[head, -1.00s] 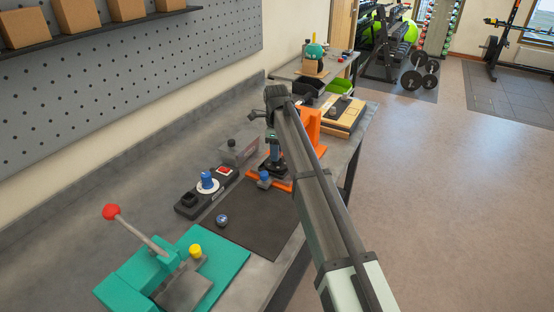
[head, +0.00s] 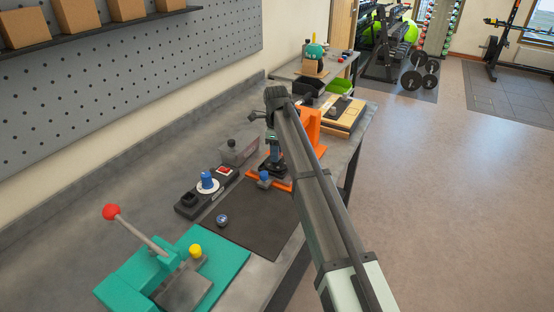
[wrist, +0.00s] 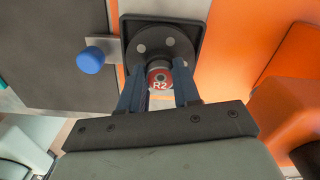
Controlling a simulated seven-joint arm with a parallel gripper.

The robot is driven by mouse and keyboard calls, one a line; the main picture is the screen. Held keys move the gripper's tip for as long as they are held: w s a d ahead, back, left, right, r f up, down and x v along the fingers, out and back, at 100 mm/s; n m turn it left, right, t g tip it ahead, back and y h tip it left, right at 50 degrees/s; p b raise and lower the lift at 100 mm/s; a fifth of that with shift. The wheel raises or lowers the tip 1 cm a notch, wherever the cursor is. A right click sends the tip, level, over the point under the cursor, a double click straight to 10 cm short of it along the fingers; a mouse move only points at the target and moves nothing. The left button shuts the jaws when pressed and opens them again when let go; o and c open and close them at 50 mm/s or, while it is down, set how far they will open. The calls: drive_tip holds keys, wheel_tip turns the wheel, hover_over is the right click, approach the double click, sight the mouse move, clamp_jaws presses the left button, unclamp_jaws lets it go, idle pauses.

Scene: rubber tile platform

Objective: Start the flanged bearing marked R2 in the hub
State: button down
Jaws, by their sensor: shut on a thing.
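The bearing marked R2 (wrist: 159,84), with a red and white face, is between the two blue fingers of my gripper (wrist: 160,70) in the wrist view. The fingers are shut on it. Just beyond it is a dark grey round disc with light round spots, inside a black square frame with rounded corners (wrist: 128,27). I cannot tell whether the disc belongs to the bearing or to the hub, nor how deep the bearing sits. In the head view my gripper (head: 273,160) is low beside the orange stand, and my arm hides part of that spot.
A blue knob (wrist: 90,60) on a metal bar is beside the frame, left in the wrist view. The orange stand (head: 310,122) is close on the right. A small round part (head: 221,220) lies on the dark mat (head: 248,232). A teal press (head: 140,272) stands nearer.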

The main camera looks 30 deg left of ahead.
drive_tip(key=c, duration=0.7)
unclamp_jaws()
drive_tip(key=shift+r, duration=0.15)
